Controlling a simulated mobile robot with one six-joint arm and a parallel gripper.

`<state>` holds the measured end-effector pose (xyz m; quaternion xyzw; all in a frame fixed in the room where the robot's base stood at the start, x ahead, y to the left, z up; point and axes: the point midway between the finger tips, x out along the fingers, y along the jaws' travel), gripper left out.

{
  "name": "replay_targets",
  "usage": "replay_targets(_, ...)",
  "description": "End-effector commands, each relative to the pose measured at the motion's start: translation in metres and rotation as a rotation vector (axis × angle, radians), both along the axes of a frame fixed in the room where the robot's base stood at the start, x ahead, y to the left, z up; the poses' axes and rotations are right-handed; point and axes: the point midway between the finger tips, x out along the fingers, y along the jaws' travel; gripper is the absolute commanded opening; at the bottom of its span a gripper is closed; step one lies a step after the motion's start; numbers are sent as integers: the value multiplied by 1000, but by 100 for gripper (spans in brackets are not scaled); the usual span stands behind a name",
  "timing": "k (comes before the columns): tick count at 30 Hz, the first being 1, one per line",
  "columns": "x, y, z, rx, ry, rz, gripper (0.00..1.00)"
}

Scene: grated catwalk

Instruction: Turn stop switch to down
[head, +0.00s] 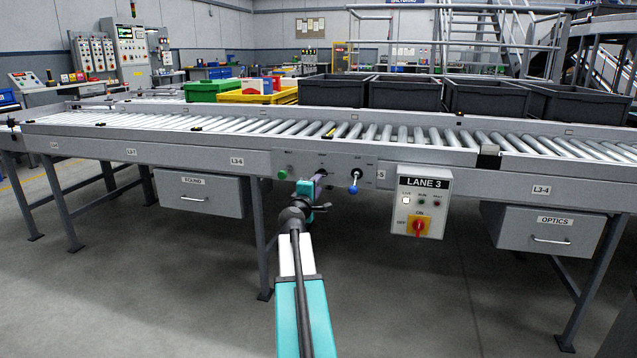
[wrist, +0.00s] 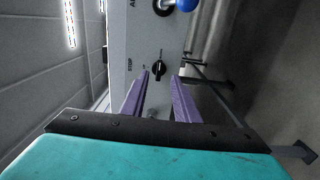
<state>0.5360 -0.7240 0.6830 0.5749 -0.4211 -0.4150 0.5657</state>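The stop switch (wrist: 159,68) is a small black rotary knob on a grey panel, with a STOP label beside it in the wrist view. That view is turned sideways. Which way the knob points is hard to tell. In the head view my gripper hides the switch. My gripper (wrist: 160,80) has two purple fingers spread apart, one to each side of the knob as seen from the wrist. A gap shows between them and nothing is held. I cannot tell whether the tips reach around the knob. In the head view my gripper (head: 318,180) is at the panel (head: 335,160).
A blue-knobbed lever (head: 354,187) is right of my gripper, also in the wrist view (wrist: 187,4). A green knob (head: 282,174) is left. The LANE 3 box (head: 420,202) and drawers (head: 198,194) hang below the roller conveyor (head: 180,124). Crates (head: 405,93) stand behind.

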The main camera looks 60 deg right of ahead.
Motion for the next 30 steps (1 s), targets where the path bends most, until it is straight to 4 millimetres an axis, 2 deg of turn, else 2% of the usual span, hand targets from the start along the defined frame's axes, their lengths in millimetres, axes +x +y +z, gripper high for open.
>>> replay_targets(15,-16,47,0,1,-1,0,28)
replay_targets(21,-19,56,0,1,0,-1,28)
replay_targets(30,-19,57,0,0,-1,-1,28)
